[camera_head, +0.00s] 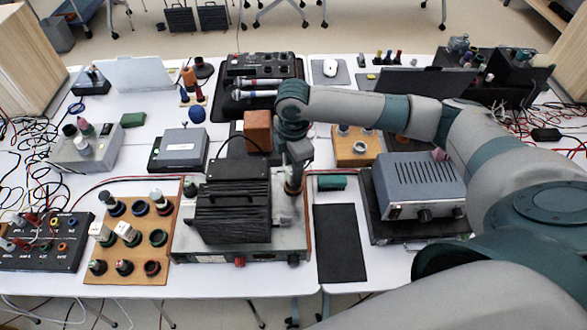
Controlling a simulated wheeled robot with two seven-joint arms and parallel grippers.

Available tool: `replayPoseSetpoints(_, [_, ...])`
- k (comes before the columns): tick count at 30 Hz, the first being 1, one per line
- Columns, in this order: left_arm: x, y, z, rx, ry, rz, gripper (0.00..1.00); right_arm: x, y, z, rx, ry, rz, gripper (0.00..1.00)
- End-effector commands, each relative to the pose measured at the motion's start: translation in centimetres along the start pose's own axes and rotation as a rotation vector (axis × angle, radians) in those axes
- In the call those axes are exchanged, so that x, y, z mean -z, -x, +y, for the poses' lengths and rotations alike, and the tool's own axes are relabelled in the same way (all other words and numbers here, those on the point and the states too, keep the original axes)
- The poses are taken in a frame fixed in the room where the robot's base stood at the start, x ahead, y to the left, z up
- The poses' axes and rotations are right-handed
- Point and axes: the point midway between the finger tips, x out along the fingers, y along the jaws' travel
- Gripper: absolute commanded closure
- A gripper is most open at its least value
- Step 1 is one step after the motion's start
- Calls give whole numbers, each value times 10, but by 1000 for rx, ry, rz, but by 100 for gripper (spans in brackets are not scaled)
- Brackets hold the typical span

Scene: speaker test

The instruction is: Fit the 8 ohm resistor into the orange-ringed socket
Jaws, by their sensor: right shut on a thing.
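My right gripper (297,165) comes in from the right and points down over the right end of a silver box (182,246) that carries black finned blocks (234,212). It is shut on a small piece that is mostly hidden by the jaws; I cannot read any marking on it. An orange-brown ring (293,189) shows just below the jaws; I cannot tell whether the piece touches it or is in it. A wooden board (87,274) at the left holds several ringed sockets and pegs, two with white tops. My left gripper is not in view.
An orange-brown block (257,130) stands behind the box. Another wooden board (346,153) lies behind my gripper. Loose cables (30,180) cover the left edge.

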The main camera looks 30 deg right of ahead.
Motion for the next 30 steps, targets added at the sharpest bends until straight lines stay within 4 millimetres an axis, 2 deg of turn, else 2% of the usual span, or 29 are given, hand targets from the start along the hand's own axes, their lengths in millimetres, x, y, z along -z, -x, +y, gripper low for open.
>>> replayPoseSetpoints(5, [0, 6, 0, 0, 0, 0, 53, 0, -12, 0, 0, 0, 0, 96])
replayPoseSetpoints(21, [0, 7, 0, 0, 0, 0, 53, 0, -20, 0, -1, 0, 0, 96])
replayPoseSetpoints(22, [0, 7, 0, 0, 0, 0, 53, 0, -20, 0, -1, 0, 0, 68])
replayPoseSetpoints(24, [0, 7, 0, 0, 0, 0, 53, 0, -20, 0, -1, 0, 0, 54])
replayPoseSetpoints(30, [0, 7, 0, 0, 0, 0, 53, 0, -20, 0, -1, 0, 0, 54])
